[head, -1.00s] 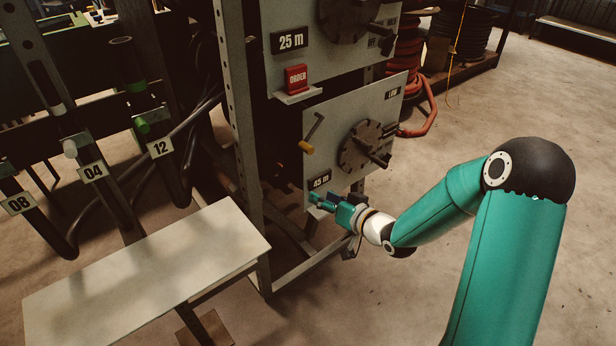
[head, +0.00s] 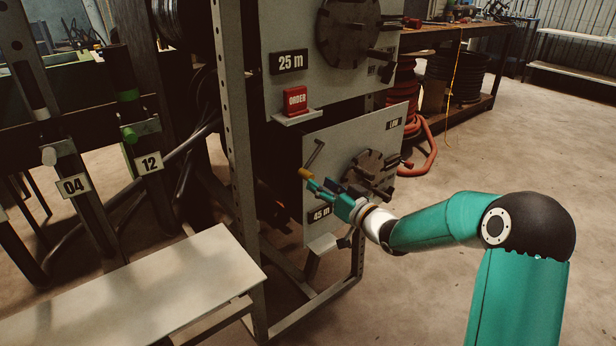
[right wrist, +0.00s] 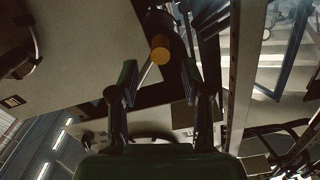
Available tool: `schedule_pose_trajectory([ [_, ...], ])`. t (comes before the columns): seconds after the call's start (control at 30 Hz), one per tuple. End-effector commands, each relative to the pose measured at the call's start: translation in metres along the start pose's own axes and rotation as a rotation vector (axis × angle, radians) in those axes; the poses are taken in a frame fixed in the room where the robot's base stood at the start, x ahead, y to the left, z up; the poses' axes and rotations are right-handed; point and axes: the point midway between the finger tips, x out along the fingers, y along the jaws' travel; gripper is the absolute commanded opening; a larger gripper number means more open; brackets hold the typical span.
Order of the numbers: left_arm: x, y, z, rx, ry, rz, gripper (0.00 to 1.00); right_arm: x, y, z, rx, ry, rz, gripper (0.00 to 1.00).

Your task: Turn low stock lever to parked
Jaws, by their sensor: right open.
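The lever (head: 314,158) is a thin metal rod with a yellow knob (head: 304,174) on the grey 45 m panel (head: 335,138). The rod slants from its upper right end down to the knob at lower left. My left gripper is not in view.
A dark wheel (head: 370,175) with protruding handles sits right of the lever, close to my right gripper. A rack post (head: 235,150) and a pale bench (head: 150,290) are to the left.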

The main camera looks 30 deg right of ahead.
Motion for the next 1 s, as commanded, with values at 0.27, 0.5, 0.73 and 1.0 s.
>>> schedule_pose_trajectory([
  [0.27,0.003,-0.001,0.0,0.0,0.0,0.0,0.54,0.05,-0.001,0.001,0.001,0.0,-0.002,0.48],
  [0.5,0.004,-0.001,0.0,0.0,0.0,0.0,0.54,0.066,-0.001,0.001,0.001,-0.001,-0.001,0.48],
  [0.73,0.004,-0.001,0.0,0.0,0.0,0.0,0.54,0.066,-0.001,0.001,0.001,-0.001,-0.001,0.48],
  [1.0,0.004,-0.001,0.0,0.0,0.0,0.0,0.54,0.066,-0.001,0.001,0.001,-0.001,-0.001,0.08],
])
